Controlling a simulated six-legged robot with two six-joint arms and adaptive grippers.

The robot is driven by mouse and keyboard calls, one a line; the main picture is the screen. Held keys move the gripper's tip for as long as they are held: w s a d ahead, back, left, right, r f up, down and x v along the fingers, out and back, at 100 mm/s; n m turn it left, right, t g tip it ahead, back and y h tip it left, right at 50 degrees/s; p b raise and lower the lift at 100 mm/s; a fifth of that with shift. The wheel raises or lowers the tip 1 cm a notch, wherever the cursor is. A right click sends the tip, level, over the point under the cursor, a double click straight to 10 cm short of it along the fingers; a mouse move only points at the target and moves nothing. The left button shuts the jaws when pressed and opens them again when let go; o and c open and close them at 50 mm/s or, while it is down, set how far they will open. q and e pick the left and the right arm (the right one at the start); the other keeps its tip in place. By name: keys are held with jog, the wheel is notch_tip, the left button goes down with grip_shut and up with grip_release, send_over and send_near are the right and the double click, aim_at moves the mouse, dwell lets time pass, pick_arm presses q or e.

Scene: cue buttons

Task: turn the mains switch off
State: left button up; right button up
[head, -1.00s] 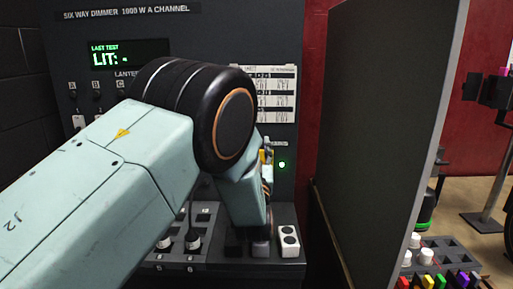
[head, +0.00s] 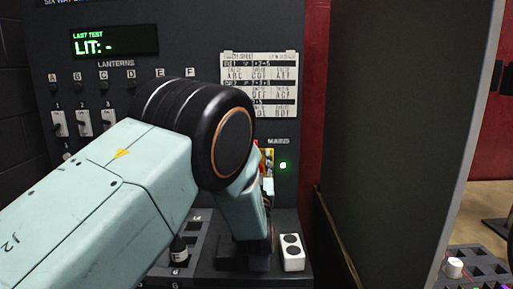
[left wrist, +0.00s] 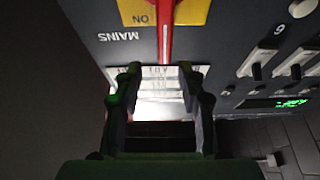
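The mains switch has a yellow plate (head: 266,158) on the dark dimmer panel, partly hidden behind my left arm in the head view. A green lamp (head: 283,165) glows beside it, under the word MAINS. In the left wrist view, which is upside down, the red lever (left wrist: 165,32) crosses the yellow plate (left wrist: 193,12) by the word ON. My left gripper (left wrist: 160,72) is open, its fingers on either side of the lever's line, with the lever's end close to the fingertips. I cannot tell whether they touch. My right gripper is not in view.
A white block (head: 291,253) with two dark round spots stands on the ledge below the switch. A large dark board (head: 395,130) stands close on the right. The panel carries a printed chart (head: 260,85), a lit display (head: 115,42) and several lantern switches (head: 82,122).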

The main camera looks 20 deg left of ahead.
pick_arm(q)
jog(key=w, duration=0.1)
jog(key=w+a, duration=0.1)
jog(key=w, duration=0.1)
jog(key=w+a+r, duration=0.1)
jog(key=shift+w+a+r, duration=0.1)
jog(key=shift+w+a, duration=0.15)
jog(key=shift+w, duration=0.1)
jog(key=shift+w+r, duration=0.15)
jog(key=shift+w, duration=0.15)
jog(key=shift+w+d+r, duration=0.1)
jog(key=shift+d+r, duration=0.2)
jog(key=shift+r, duration=0.1)
jog(key=shift+a+f, duration=0.15)
jog(key=shift+a, duration=0.15)
jog(key=shift+c, duration=0.2)
jog(key=shift+w+f, duration=0.1)
jog(key=shift+c, duration=0.7)
jog(key=shift+d, duration=0.25)
jog(key=c, duration=0.4)
jog(key=shift+a, duration=0.2)
grip_shut()
jog(key=shift+r, duration=0.2)
